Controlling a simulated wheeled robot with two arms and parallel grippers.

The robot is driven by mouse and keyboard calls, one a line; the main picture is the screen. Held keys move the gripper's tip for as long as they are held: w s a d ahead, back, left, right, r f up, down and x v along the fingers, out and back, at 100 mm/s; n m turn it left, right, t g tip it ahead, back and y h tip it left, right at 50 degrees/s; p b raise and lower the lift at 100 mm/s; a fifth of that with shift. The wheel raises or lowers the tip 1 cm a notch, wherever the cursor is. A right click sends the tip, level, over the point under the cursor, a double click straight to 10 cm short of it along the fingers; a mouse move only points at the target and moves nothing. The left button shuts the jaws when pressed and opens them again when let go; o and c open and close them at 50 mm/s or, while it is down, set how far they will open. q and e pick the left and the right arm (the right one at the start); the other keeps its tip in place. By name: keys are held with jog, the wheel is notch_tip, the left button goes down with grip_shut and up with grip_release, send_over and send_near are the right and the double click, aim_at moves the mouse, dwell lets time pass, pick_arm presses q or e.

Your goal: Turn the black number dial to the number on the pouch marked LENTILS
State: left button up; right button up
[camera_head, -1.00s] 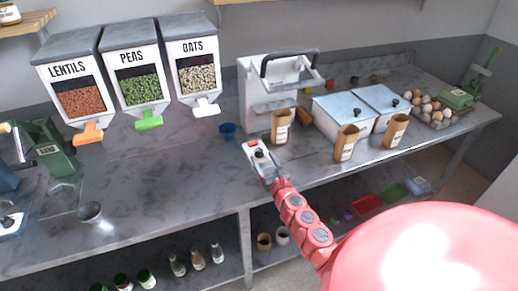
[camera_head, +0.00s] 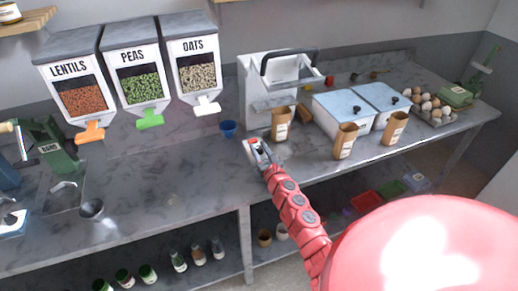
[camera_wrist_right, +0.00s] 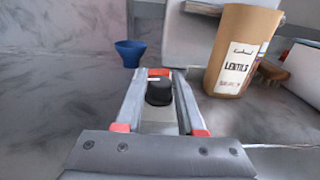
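The kraft pouch marked LENTILS (camera_wrist_right: 241,52) stands upright on the counter, right of my right gripper; it also shows in the head view (camera_head: 281,125). Its label number is too small to read. The black number dial (camera_wrist_right: 159,92) sits on a small pale box with a red patch (camera_wrist_right: 159,72) behind it. My right gripper (camera_wrist_right: 158,84) is open, with one finger on each side of the dial; I cannot tell whether they touch it. In the head view my right gripper (camera_head: 264,157) largely covers the dial. My left gripper is not in view.
A white machine with a dark handle (camera_head: 252,92) stands behind the dial. A blue cup (camera_head: 228,129) is left of it. Two more pouches (camera_head: 346,141) (camera_head: 395,129) stand to the right by lidded bins. Dispensers for lentils, peas and oats line the left wall.

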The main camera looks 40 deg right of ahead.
grip_shut()
